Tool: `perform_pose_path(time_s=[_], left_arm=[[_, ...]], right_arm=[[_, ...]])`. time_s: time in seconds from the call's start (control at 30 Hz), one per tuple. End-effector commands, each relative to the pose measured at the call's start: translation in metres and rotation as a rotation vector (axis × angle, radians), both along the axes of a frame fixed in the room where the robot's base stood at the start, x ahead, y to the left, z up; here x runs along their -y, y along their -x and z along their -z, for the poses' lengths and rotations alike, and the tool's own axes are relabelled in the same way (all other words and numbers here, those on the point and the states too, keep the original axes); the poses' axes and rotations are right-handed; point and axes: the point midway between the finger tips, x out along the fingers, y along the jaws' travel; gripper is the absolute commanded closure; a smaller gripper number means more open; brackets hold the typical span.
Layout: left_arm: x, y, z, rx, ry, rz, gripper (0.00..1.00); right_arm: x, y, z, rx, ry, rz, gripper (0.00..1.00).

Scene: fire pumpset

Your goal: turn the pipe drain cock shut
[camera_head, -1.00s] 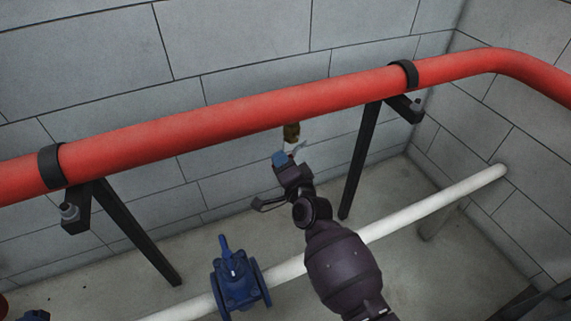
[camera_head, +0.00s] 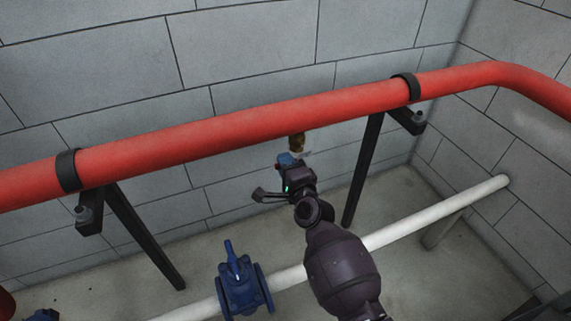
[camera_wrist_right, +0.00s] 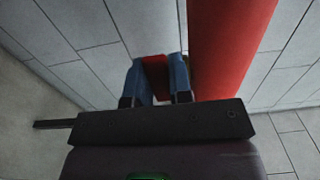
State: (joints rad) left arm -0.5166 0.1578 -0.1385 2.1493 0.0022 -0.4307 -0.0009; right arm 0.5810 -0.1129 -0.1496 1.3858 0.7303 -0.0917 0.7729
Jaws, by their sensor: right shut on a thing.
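The brass drain cock (camera_head: 297,141) hangs under the red pipe (camera_head: 230,126), with a small pale part at its lower end. My right gripper (camera_head: 287,160) is just below and beside the cock, under the pipe. In the right wrist view its two blue fingers (camera_wrist_right: 158,80) are shut on a red handle (camera_wrist_right: 155,66), which sits between them. The red pipe (camera_wrist_right: 230,50) runs close beside the fingers there. The cock's handle is hidden in the head view by my gripper. My left gripper is not in view.
Black brackets (camera_head: 363,165) carry the red pipe in front of the grey block wall (camera_head: 250,45). A white pipe (camera_head: 430,215) with a blue valve (camera_head: 240,282) runs low across the floor. The floor between wall and white pipe is mostly clear.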

Motion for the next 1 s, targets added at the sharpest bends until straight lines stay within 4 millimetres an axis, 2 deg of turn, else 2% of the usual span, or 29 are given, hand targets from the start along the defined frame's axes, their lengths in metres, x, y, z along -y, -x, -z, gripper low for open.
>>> perform_pose_path(time_s=[0.17,0.2,0.37,0.77,1.0], left_arm=[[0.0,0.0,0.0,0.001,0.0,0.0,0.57],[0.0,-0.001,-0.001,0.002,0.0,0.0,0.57],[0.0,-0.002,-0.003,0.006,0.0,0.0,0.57],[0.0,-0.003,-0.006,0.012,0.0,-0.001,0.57],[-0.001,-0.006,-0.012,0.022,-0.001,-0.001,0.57]], right_arm=[[-0.001,0.0,0.0,-0.003,-0.007,-0.001,1.0],[-0.001,0.0,0.0,-0.003,-0.007,-0.001,0.79],[-0.001,0.0,0.0,-0.001,-0.006,-0.001,0.54],[0.002,0.005,-0.001,0.001,-0.003,0.0,0.54],[0.014,0.032,-0.003,0.001,-0.002,0.001,0.54]])
